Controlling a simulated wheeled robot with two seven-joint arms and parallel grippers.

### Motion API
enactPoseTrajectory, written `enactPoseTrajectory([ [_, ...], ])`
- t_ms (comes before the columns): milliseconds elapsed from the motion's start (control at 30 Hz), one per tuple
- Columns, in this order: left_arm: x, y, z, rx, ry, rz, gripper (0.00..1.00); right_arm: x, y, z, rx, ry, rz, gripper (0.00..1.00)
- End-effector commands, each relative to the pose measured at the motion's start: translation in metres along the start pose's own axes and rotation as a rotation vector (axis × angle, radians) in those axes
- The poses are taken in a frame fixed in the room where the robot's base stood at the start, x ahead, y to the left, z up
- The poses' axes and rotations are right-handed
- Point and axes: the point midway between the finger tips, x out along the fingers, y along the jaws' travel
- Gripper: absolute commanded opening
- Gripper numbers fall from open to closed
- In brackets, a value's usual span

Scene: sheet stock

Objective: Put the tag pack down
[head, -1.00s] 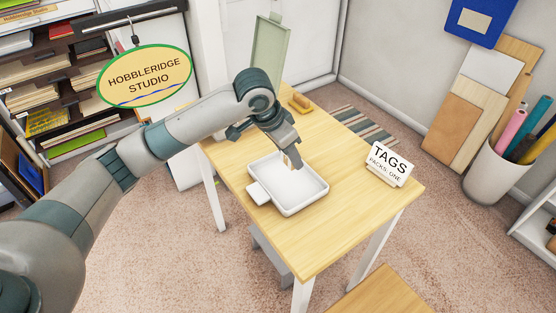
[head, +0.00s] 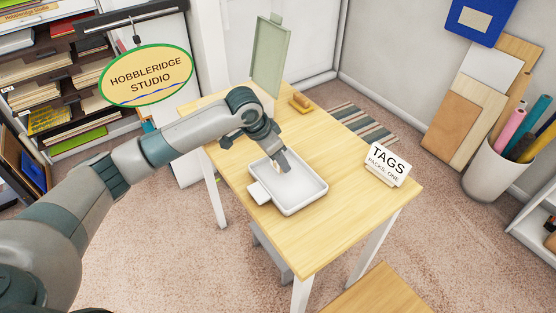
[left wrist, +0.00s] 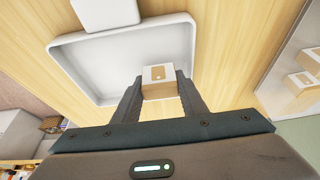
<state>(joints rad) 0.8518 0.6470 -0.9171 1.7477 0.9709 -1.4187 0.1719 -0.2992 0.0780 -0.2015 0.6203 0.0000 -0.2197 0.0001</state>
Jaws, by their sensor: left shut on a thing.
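The tag pack (left wrist: 158,77), a small tan and white box, is between the fingers of my left gripper (left wrist: 158,92) in the left wrist view. In the head view the left gripper (head: 284,165) is shut on it and points down over the white tray (head: 311,203). The pack is mostly hidden there by the fingers. The tray also shows in the left wrist view (left wrist: 72,76). I cannot tell whether the pack touches the tray floor. My right gripper is out of view.
The tray sits on a wooden table (head: 317,247). A TAGS sign (head: 387,164) stands at the table's right side. A green clipboard-like panel (head: 270,60) and a tan block (head: 300,102) are at the back. Bare tabletop lies around the tray.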

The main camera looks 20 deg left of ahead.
Motion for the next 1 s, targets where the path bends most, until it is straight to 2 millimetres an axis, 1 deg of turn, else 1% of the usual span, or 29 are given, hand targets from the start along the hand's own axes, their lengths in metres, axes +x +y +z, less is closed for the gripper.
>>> enactPoseTrajectory([
  [33, 0.004, 0.001, 0.003, -0.002, -0.003, 0.002, 0.17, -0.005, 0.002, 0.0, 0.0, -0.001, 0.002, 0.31],
  [167, 0.013, 0.0, 0.006, 0.0, -0.001, 0.0, 0.17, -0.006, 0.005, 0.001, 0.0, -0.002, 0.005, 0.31],
  [567, 0.016, 0.0, 0.007, 0.001, 0.0, 0.0, 0.17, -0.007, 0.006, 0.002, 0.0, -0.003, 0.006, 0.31],
  [600, 0.016, 0.0, 0.007, 0.001, 0.0, 0.0, 0.48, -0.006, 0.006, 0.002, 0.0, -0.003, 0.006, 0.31],
  [633, 0.016, 0.0, 0.007, 0.001, 0.0, 0.0, 0.55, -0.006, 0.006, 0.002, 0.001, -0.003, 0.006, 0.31],
  [667, 0.016, 0.0, 0.007, 0.001, 0.0, 0.0, 0.57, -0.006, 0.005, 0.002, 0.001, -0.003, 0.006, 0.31],
  [1000, 0.015, 0.0, 0.006, 0.001, 0.0, -0.001, 0.57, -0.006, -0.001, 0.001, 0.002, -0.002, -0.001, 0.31],
])
